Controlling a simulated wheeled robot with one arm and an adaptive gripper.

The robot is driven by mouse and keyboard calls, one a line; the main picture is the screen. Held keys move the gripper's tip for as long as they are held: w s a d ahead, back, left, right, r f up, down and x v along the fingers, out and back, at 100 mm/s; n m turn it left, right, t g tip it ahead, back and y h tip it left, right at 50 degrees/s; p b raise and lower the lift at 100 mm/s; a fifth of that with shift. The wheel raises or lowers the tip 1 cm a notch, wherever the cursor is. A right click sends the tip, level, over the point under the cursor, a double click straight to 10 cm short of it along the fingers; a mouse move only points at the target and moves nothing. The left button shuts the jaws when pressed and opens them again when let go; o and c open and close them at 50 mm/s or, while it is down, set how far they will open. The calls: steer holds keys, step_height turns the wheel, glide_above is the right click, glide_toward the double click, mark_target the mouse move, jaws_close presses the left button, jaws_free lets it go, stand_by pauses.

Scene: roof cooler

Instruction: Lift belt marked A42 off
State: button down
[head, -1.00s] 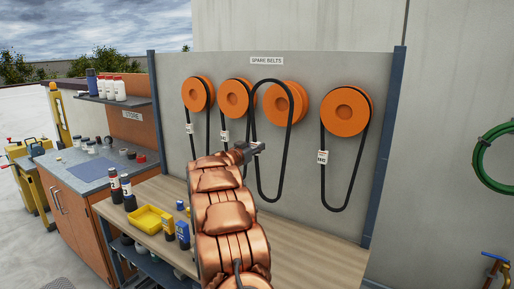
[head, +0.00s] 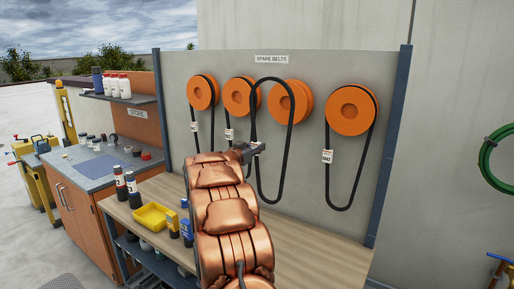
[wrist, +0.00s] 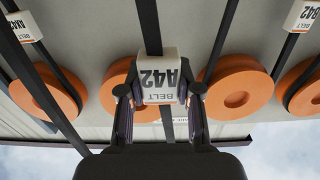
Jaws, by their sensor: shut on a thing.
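The belt marked A42 (head: 292,128) is a black loop with a white tag (wrist: 158,80) that reads A42, upside down in the wrist view. My gripper (wrist: 160,98) is shut on that tag, one finger on each side. In the head view my gripper (head: 254,150) is at the loop's left strand, partly hidden by my arm. The loop's top stands above and left of the third orange pulley (head: 284,103), and its right strand passes in front of that pulley. The loop is not seated around it. It hangs in front of the board.
Other tagged belts hang on the first pulley (head: 201,92), second pulley (head: 235,96) and right pulley (head: 350,110). In the wrist view a neighbouring B42 tag (wrist: 303,16) is close by. A bench (head: 312,245) with a yellow tray (head: 152,216) and bottles stands below.

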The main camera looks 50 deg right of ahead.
steer(key=shift+a+r, duration=0.15)
steer(key=shift+a, duration=1.7)
steer(key=shift+a+p, duration=0.15)
steer(key=shift+p, duration=0.15)
